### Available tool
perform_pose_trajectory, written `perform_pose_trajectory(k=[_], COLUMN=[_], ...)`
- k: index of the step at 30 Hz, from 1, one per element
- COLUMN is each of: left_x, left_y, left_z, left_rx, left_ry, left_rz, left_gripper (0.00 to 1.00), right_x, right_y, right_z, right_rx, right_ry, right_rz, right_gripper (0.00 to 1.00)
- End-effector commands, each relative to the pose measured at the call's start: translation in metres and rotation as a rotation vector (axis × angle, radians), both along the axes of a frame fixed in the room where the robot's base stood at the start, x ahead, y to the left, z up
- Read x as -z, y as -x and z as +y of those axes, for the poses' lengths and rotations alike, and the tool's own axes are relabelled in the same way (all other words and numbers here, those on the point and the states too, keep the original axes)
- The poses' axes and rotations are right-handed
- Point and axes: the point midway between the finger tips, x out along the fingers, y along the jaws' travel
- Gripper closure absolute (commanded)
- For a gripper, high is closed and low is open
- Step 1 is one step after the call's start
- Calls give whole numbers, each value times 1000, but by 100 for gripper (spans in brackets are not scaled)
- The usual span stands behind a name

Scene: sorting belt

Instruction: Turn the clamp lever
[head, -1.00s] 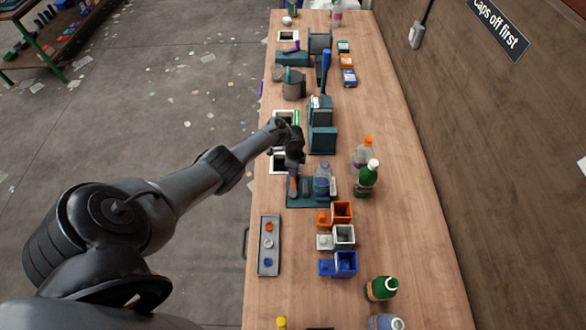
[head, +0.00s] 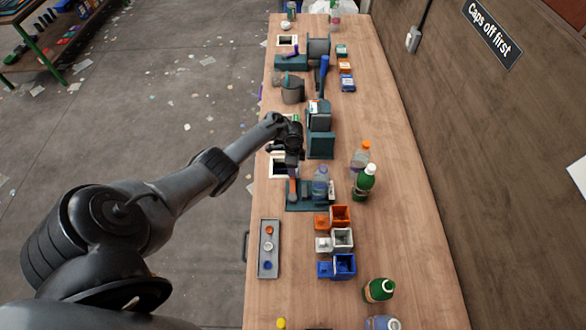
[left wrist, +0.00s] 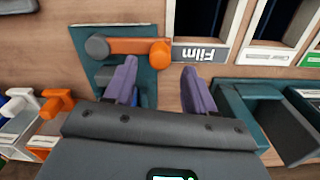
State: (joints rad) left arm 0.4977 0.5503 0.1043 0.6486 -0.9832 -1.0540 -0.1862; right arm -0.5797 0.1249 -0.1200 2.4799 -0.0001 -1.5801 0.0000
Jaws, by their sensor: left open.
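The clamp stands on a teal base plate (head: 308,207) in the head view. Its orange clamp lever (left wrist: 130,46) shows in the left wrist view, running from a grey pivot to a round orange knob (left wrist: 160,53). A clear bottle (head: 320,183) stands at the clamp in the head view. My left gripper (head: 291,168) is above the table just beyond the lever. In the left wrist view its purple fingers (left wrist: 160,76) are open and empty, and the orange knob shows between and beyond the fingertips. Contact with the lever cannot be told. My right gripper is not in view.
A "Film" label (left wrist: 198,54) borders a dark opening beside the plate. A teal stand (head: 320,145) is close to my left gripper. Orange, white and blue bins (head: 343,240), a grey tray (head: 268,248) and several bottles stand nearby. The table's right side has free room.

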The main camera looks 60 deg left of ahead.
Motion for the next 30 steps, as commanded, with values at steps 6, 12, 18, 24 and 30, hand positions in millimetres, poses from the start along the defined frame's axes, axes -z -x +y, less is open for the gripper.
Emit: perform_pose_trajectory(k=[6,12,18,24,30], left_x=[-38,-54,-57,-57,-57], left_y=[0,0,0,0,0], left_z=[1,1,1,1,-1], left_rx=[0,0,-2,-1,0], left_ry=[-2,-1,-1,-1,-8], left_rz=[-1,-1,2,1,0], left_gripper=[45,45,45,45,45], right_x=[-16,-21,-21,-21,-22], right_y=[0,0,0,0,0], right_z=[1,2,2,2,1], right_rx=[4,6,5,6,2], right_ry=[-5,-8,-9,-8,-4], right_rz=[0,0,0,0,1], right_gripper=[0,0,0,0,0])
